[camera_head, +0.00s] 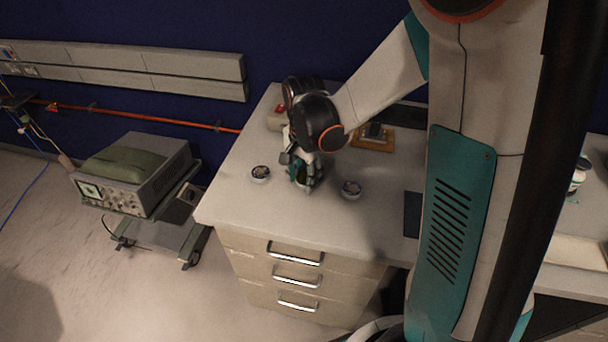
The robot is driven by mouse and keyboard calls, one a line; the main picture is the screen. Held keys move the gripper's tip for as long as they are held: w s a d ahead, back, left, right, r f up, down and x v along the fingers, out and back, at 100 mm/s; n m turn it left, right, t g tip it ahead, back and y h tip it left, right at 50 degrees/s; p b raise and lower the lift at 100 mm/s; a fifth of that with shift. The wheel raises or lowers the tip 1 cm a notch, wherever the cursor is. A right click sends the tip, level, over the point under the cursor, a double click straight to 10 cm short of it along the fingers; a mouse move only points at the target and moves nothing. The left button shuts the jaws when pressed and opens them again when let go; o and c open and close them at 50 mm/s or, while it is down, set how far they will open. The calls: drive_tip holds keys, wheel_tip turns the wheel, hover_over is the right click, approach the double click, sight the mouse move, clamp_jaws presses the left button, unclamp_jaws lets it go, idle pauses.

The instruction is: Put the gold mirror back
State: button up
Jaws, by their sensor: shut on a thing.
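My gripper (304,182) points down over the white worktop (235,203), near its front left part. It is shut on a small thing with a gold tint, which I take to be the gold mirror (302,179). The fingers hide most of it, and I cannot tell whether it touches the worktop. A small round piece with a dark top (260,173) sits to the left of my gripper. A similar round piece (351,189) sits to the right. Both stand apart from the fingers.
A wooden-based device (374,138) stands behind my gripper, and a pale object with a red part (277,118) is at the back left. A dark flat patch (412,214) lies at right. Drawers (296,279) are below. A trolley with an instrument (135,178) stands left.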

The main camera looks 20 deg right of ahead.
sight(304, 179)
drive_tip(key=o, duration=1.1)
wheel_tip(304, 179, up, 12)
drive_tip(key=p, duration=0.4)
drive_tip(key=shift+s+d+r+n+t, duration=0.1)
drive_tip(key=shift+s+r+n+t, duration=1.25)
drive_tip(key=shift+s+n, duration=0.95)
drive_tip(key=shift+s+r+n+t, duration=1.05)
drive_tip(key=shift+s+r+n, duration=0.7)
drive_tip(key=shift+s, duration=1.05)
drive_tip(key=shift+s+d+r+n+t, duration=0.1)
drive_tip(key=shift+s+r+n+t, duration=1.25)
drive_tip(key=shift+s+n, duration=0.95)
drive_tip(key=shift+s+r+m, duration=0.1)
drive_tip(key=shift+s+m, duration=0.15)
drive_tip(key=shift+f, duration=0.3)
